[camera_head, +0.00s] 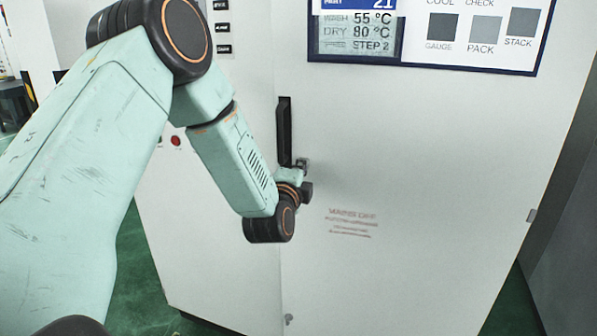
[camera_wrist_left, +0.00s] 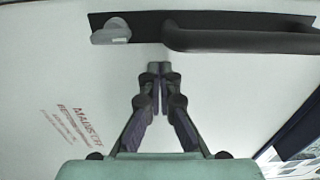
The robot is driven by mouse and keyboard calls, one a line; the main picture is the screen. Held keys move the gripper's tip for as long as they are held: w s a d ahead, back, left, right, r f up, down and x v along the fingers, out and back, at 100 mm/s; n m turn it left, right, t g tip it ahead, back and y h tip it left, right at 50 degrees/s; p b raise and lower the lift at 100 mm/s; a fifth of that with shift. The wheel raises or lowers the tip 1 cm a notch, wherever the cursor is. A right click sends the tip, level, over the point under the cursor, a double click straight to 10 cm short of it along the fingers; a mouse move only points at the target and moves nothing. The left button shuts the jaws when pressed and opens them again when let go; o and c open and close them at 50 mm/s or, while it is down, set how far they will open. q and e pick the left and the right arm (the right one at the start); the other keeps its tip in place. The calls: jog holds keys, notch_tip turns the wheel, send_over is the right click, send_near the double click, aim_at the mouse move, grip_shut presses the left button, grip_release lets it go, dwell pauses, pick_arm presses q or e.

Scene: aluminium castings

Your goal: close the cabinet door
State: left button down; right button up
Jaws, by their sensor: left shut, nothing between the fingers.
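The white cabinet door (camera_head: 430,190) fills the right half of the head view, with a tall black handle (camera_head: 284,130) near its left edge. In the left wrist view the handle (camera_wrist_left: 240,38) runs across the top, beside a grey latch knob (camera_wrist_left: 110,32) on the same dark plate. My left gripper (camera_head: 304,166) is at the door face by the lower end of the handle, partly hidden by its wrist. In the wrist view its fingers (camera_wrist_left: 159,68) are together and empty, just below the handle plate. Whether the fingertips touch the door, I cannot tell. The door looks nearly flush with the cabinet; a small gap cannot be ruled out.
The white cabinet front (camera_head: 205,220) continues left of the door, with a red button (camera_head: 176,141) and small labels. A display panel and a sign (camera_head: 430,40) are on the upper door. A grey surface (camera_head: 570,230) stands at the right. Green floor (camera_head: 135,285) shows below.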

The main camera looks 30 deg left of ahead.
aim_at(305, 156)
pick_arm(q)
jog(key=shift+m+t+h, duration=0.3)
jog(key=shift+m+h, duration=0.4)
jog(key=shift+h, duration=0.2)
jog(key=x, duration=0.2)
jog(key=a+x, duration=0.1)
jog(key=x, duration=0.2)
jog(key=shift+a+r, duration=0.1)
jog(key=shift+r, duration=0.05)
jog(key=shift+w+r, duration=0.1)
jog(key=shift+r, duration=0.1)
pick_arm(e)
jog(key=shift+s+r, duration=0.2)
jog(key=shift+r, duration=0.05)
pick_arm(q)
jog(key=shift+f, duration=0.15)
pick_arm(e)
jog(key=shift+s+d, duration=0.1)
jog(key=shift+s, duration=0.1)
